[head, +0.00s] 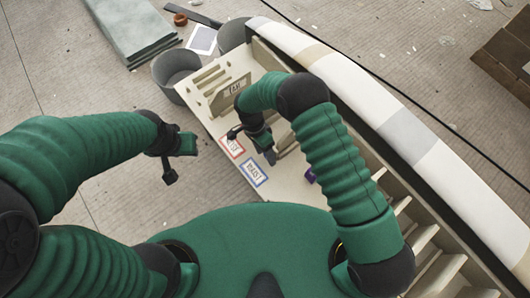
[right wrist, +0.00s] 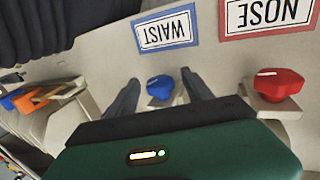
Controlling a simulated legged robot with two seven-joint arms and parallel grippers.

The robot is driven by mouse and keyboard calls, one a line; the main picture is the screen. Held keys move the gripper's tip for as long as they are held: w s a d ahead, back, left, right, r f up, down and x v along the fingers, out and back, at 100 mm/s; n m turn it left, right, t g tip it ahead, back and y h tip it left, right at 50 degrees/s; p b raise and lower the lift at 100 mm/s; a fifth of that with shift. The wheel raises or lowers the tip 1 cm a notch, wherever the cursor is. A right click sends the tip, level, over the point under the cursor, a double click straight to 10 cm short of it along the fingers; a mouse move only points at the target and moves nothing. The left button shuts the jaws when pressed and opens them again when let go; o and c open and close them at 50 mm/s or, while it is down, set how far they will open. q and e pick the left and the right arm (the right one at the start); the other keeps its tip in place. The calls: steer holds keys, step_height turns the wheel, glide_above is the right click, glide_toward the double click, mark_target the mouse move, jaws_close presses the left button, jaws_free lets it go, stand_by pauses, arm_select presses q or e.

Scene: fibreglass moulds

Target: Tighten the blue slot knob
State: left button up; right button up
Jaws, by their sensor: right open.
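The blue slot knob (right wrist: 160,87) shows in the right wrist view, below the upside-down blue-framed WAIST label (right wrist: 165,31). A pale slot line crosses its top. My right gripper (right wrist: 158,80) is open, with one dark finger on each side of the knob and a gap to each. In the head view my right gripper (head: 251,146) points down at the pale mould frame (head: 290,185), and I cannot make out the blue knob there. My left gripper (head: 179,159) is open and empty over the floor, left of the frame.
A red knob (right wrist: 278,85) sits right of the blue one, under the NOSE label (right wrist: 268,14). A purple knob (head: 310,176) is partly visible beside my right arm. Grey buckets (head: 176,72) stand behind the frame. An orange and blue object (right wrist: 28,100) lies left in the wrist view.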

steer(key=shift+c, duration=0.3)
jaws_close()
steer(key=shift+s+d+r+t+y+p, duration=0.1)
steer(key=shift+r+t+y+p, duration=0.35)
steer(key=shift+p, duration=0.7)
steer(key=shift+s+d+t+y+p, duration=0.2)
steer(key=shift+t+y+p, duration=0.35)
steer(key=shift+t+p, duration=0.55)
steer(key=shift+s+d+f+t+y+p, duration=0.15)
steer(key=shift+t+y+p, duration=0.15)
steer(key=shift+t+y, duration=0.15)
steer(key=shift+s+a+f+t+y+p, duration=0.1)
steer(key=shift+t+y+p, duration=0.15)
steer(key=shift+t+y, duration=0.15)
steer(key=shift+s+d+f+t+y, duration=0.1)
steer(key=shift+d+f+t+y, duration=0.1)
steer(key=shift+t+y, duration=0.5)
steer(key=shift+t+y+b, duration=0.25)
steer(key=shift+t+b, duration=0.25)
steer(key=shift+t, duration=0.3)
steer(key=shift+s, duration=0.1)
